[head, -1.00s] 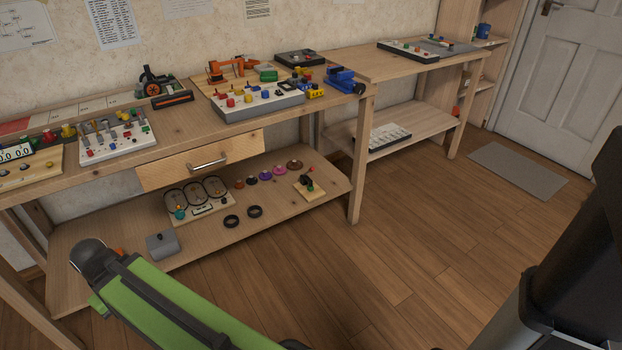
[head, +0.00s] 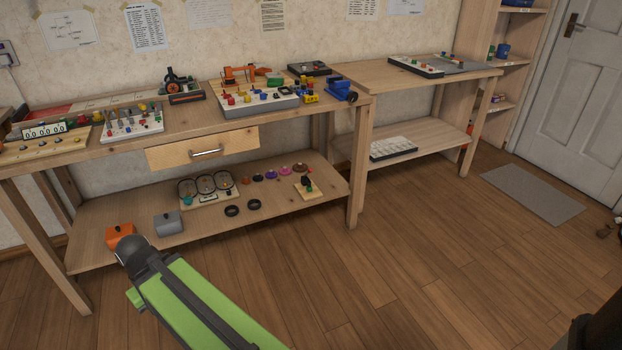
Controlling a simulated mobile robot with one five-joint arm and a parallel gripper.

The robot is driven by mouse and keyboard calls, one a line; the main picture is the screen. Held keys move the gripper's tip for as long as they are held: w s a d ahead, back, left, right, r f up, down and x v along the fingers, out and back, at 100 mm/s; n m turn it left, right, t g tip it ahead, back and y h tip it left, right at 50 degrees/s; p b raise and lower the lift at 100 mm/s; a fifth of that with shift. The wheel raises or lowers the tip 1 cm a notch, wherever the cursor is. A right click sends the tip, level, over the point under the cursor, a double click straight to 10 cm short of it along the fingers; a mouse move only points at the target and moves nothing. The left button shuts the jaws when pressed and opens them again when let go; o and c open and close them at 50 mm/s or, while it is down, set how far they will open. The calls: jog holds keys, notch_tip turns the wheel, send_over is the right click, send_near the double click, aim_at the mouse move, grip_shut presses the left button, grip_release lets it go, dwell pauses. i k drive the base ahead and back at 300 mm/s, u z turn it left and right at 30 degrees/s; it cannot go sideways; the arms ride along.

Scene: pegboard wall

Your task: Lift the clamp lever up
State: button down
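A small wooden board (head: 311,194) lies on the right part of the bench's lower shelf. On it stands a small black and green fixture with a red tip, which looks like the clamp (head: 307,184). It is too small to tell the lever's exact position. My green arm link reaches in from the bottom, its dark rounded end in front of the shelf's left part, well to the left of the clamp. No gripper fingers show.
The lower shelf (head: 290,212) also holds an orange box (head: 120,236), a grey box (head: 168,223), two black rings and several coloured knobs. A drawer (head: 205,148) sits above. A bench leg (head: 356,165) stands right of the clamp. The floor in front is clear.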

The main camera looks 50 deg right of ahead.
aim_at(308, 181)
jog(key=z, duration=0.95)
jog(key=i, duration=1)
jog(key=u, duration=0.15)
